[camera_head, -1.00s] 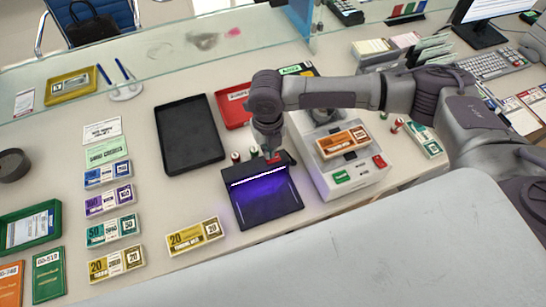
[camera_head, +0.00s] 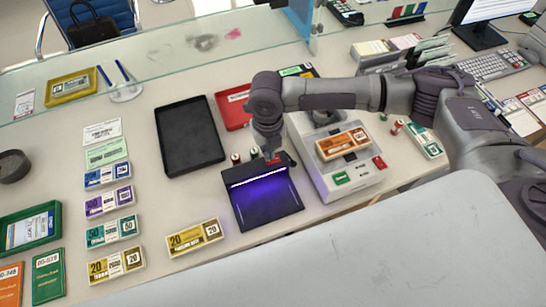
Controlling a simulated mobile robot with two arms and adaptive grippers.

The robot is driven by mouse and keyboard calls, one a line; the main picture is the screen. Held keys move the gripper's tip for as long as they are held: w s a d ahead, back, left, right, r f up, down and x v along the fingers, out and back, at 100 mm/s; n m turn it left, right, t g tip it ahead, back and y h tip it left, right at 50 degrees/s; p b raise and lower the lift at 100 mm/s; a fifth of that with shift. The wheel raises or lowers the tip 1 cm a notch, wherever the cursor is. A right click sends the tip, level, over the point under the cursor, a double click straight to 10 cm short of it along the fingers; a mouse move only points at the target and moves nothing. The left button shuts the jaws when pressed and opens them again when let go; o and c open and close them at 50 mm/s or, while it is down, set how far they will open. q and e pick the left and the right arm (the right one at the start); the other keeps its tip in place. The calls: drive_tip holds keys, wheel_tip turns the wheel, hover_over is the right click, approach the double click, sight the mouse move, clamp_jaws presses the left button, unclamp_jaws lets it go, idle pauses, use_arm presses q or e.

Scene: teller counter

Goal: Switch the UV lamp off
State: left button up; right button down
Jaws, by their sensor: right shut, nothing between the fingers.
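The UV lamp (camera_head: 265,207) is a dark box with a lit white tube and a violet glow on its bed. It stands on the counter in the middle of the view. A red switch shows at its back right edge, partly hidden by my right gripper. My right gripper (camera_head: 268,154) points down at that back edge, shut and empty, with its tips at or just above the red switch. Whether it touches the switch I cannot tell. My left gripper is not in view.
A note counting machine (camera_head: 372,181) with an orange bundle stands close right of the lamp. A black tray (camera_head: 190,137) and a red tray (camera_head: 232,108) lie behind. A yellow bundle (camera_head: 194,238) lies left of the lamp. A glass screen crosses the back.

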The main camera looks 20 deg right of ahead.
drive_tip(key=shift+f+b, duration=0.55)
drive_tip(key=shift+f, duration=0.65)
idle(0.6)
wheel_tip(320, 180, up, 7)
drive_tip(key=p, duration=0.7)
drive_tip(key=shift+r+p, duration=0.1)
drive_tip(key=shift+p, duration=0.2)
idle(0.5)
